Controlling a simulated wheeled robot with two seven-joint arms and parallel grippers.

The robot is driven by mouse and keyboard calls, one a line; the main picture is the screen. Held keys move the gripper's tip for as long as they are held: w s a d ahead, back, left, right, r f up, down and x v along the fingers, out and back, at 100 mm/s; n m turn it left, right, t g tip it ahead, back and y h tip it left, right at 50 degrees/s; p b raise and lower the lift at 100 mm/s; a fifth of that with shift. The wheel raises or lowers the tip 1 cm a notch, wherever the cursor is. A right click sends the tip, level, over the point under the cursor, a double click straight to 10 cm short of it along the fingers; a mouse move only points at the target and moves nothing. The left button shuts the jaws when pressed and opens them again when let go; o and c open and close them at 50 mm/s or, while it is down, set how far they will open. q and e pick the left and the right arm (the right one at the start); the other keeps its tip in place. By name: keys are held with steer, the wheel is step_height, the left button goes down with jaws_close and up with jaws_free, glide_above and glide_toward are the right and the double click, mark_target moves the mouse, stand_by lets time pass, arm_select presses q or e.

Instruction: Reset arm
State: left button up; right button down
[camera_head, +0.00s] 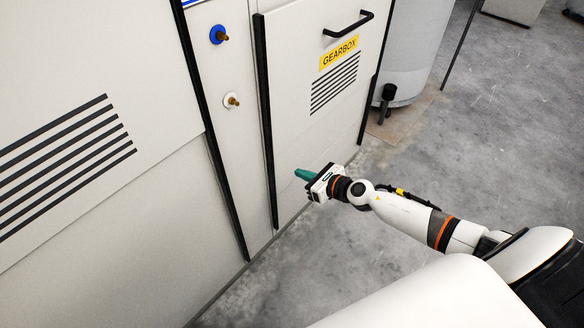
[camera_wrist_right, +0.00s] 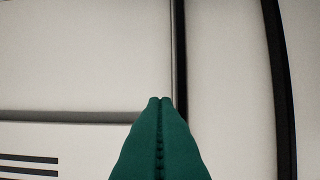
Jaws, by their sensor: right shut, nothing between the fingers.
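My right gripper (camera_head: 303,174) has green fingers and is shut with nothing between them. In the head view it points left, in front of the lower part of the panel labelled GEARBOX (camera_head: 311,135). In the right wrist view its green fingers (camera_wrist_right: 160,100) meet at the tips, near a dark vertical edge strip (camera_wrist_right: 180,60). I cannot tell whether the tips touch the panel. My right arm reaches in from the lower right of the head view. My left gripper is not in view.
The GEARBOX panel has a black handle (camera_head: 349,24) and a slotted vent (camera_head: 334,83). A narrow panel to its left carries a blue-ringed knob (camera_head: 218,34) and a white-ringed knob (camera_head: 232,100). A pale cylinder (camera_head: 412,50) stands behind. Grey floor (camera_head: 500,130) lies open at right.

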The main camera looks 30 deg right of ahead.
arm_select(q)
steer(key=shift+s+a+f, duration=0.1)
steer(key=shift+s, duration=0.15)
arm_select(e)
steer(key=shift+v, duration=1)
